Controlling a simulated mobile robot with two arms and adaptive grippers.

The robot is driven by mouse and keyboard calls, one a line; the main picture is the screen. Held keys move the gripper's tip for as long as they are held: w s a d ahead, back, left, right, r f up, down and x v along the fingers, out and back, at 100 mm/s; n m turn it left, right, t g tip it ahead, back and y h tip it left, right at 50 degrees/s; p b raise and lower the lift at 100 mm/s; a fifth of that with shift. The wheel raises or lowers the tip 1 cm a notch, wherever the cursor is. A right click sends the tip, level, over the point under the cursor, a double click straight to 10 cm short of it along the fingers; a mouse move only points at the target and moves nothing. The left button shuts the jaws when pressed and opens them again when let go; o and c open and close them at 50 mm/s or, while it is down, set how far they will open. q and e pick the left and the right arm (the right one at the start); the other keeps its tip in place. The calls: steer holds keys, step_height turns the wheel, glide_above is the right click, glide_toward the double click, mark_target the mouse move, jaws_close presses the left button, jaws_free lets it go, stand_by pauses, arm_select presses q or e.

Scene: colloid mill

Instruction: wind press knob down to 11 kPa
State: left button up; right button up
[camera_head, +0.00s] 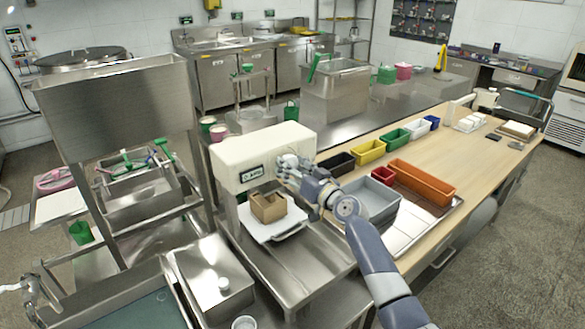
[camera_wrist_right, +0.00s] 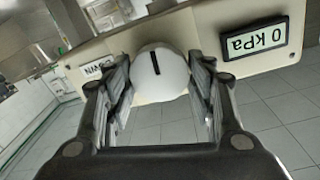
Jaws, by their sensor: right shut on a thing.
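The press (camera_head: 255,148) is a cream box-shaped head on a steel stand, left of the wooden worktop. The round white press knob (camera_wrist_right: 160,75) has a black mark line and sits between the fingers of my right gripper (camera_wrist_right: 158,90). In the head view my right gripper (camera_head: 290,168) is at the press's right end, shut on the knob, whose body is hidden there. A label (camera_wrist_right: 98,69) left of the knob is partly covered. My left gripper is not seen.
A brown box-shaped mould (camera_head: 268,207) stands on a white plate (camera_head: 262,229) under the press head. Yellow (camera_head: 369,152), green (camera_head: 394,138) and orange (camera_head: 421,182) bins and a grey tray (camera_head: 372,198) stand to the right. Steel equipment (camera_head: 115,105) fills the left.

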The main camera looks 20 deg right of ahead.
steer(key=shift+d+f+m+g+y+p, duration=0.15)
steer(key=shift+m+p, duration=0.65)
steer(key=shift+m, duration=2.8)
steer(key=shift+a+r+m+g+y+p, duration=0.2)
steer(key=shift+m+p, duration=0.55)
steer(key=shift+m, duration=2.85)
steer(key=shift+d+f+m+g+y+p, duration=0.2)
steer(key=shift+m+p, duration=0.6)
steer(key=shift+m, duration=2.8)
steer(key=o, duration=1.1)
steer(key=shift+c, duration=0.2)
steer(key=v, duration=1.2)
steer(key=shift+f, duration=0.15)
